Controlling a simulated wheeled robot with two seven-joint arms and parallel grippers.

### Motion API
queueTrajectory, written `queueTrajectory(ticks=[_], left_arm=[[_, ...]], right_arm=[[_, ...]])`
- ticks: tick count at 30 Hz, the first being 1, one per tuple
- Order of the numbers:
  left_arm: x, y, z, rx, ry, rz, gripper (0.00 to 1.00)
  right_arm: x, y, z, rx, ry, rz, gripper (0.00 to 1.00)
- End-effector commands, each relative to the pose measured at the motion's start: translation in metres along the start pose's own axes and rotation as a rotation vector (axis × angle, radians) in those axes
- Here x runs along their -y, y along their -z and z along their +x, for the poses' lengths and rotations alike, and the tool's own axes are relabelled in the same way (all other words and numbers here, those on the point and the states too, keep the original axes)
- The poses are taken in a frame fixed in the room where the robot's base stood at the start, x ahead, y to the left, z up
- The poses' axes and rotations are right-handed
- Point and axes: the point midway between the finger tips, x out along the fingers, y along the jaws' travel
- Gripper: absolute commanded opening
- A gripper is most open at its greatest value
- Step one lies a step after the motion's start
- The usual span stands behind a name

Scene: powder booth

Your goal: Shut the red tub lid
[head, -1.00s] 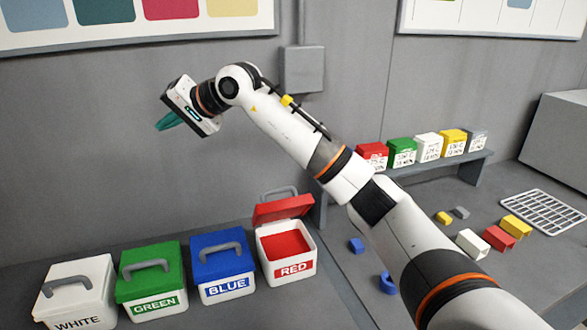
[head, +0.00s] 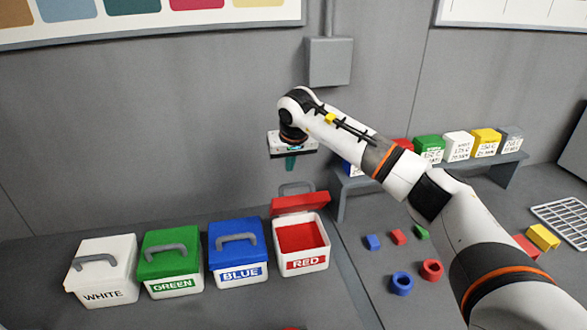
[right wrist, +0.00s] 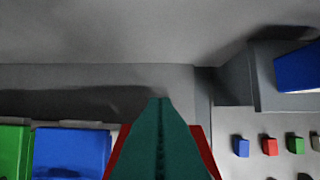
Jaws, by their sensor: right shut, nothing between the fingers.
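The red tub (head: 302,262) stands at the right end of a row of tubs, with red contents showing inside. Its red lid (head: 300,203) is open, tilted up at the back edge, with a grey handle behind it. My right gripper (head: 290,164) is shut and empty, pointing down above the raised lid and apart from it. In the right wrist view the teal fingers (right wrist: 160,135) are together and cover most of the red lid (right wrist: 203,145), whose edges show on both sides. My left gripper is not in view.
Closed white (head: 103,270), green (head: 170,262) and blue (head: 238,250) tubs stand left of the red tub. A grey shelf (head: 440,172) with several coloured boxes is at the right. Small blocks and rings (head: 401,283) lie on the bench right of the red tub.

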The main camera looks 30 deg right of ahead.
Motion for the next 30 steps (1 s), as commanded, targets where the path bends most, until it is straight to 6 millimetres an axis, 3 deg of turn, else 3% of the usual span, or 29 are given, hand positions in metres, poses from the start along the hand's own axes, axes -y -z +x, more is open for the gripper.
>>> queueTrajectory(ticks=[2, 12, 30], left_arm=[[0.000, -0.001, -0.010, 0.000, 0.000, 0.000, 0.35], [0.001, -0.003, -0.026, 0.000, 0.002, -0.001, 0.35], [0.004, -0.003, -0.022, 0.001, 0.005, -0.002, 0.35]], right_arm=[[0.000, 0.001, 0.012, -0.003, 0.000, 0.000, 0.00], [0.000, 0.034, -0.001, 0.001, -0.001, -0.001, 0.00], [0.000, 0.038, 0.000, 0.017, -0.001, -0.001, 0.00]])
